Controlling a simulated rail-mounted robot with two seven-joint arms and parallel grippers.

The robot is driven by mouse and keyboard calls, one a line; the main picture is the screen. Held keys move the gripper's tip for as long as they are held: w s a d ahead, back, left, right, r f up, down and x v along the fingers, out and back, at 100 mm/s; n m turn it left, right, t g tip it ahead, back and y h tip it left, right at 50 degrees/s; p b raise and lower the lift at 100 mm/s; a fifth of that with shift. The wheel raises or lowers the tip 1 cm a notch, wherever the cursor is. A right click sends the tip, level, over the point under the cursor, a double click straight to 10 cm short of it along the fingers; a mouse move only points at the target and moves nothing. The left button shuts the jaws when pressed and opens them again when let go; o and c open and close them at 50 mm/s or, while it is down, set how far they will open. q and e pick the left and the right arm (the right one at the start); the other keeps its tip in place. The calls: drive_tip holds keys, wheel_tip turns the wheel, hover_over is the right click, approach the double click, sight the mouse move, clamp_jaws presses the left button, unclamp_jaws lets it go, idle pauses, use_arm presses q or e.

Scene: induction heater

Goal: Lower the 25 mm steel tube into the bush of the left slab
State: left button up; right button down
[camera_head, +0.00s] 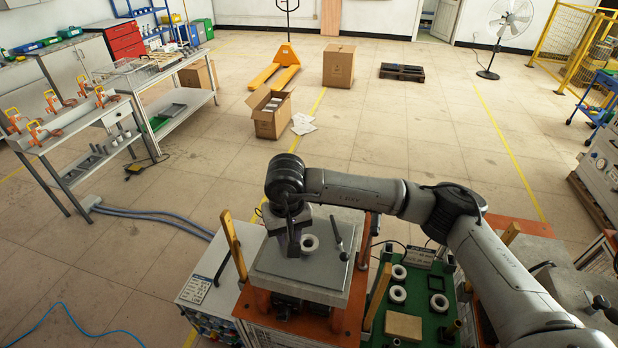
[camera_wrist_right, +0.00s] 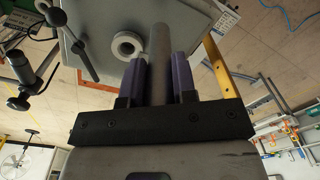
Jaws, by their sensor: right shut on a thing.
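The left slab (camera_head: 325,282) is a grey plate on an orange stand, low in the middle of the head view; it also shows in the wrist view (camera_wrist_right: 88,20). A pale ring-shaped bush (camera_head: 309,243) sits on it, with its open hole visible in the wrist view (camera_wrist_right: 127,45). My right gripper (camera_head: 293,245) is over the slab, shut on the grey steel tube (camera_wrist_right: 160,55) between its purple fingers (camera_wrist_right: 160,80). In the wrist view the tube appears beside the ring, not over its hole. Its height above the slab is unclear. My left gripper is not in view.
A black lever clamp (camera_head: 340,240) stands on the slab near the bush. Yellow posts (camera_head: 234,245) rise beside the stand. A green mat (camera_head: 425,315) with several pale rings (camera_head: 398,294) and a wooden block (camera_head: 403,327) lies to the right. Another grey slab (camera_head: 570,290) is farther right.

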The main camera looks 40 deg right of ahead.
use_arm(q)
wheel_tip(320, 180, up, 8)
drive_tip(key=p, duration=0.6)
use_arm(e)
drive_tip(key=w+d+r+m, duration=0.2)
drive_tip(key=d+r+m, duration=0.15)
drive_tip(key=d, duration=0.45)
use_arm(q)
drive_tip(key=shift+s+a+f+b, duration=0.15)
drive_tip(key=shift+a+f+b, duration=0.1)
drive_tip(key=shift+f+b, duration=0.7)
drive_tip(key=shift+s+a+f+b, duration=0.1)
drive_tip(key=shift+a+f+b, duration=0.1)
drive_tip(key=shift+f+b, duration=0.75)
use_arm(e)
wheel_tip(320, 180, down, 7)
drive_tip(key=shift+a, duration=0.15)
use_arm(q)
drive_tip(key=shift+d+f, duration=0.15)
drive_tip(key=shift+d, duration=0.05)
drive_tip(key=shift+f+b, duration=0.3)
use_arm(e)
drive_tip(key=shift+f, duration=0.3)
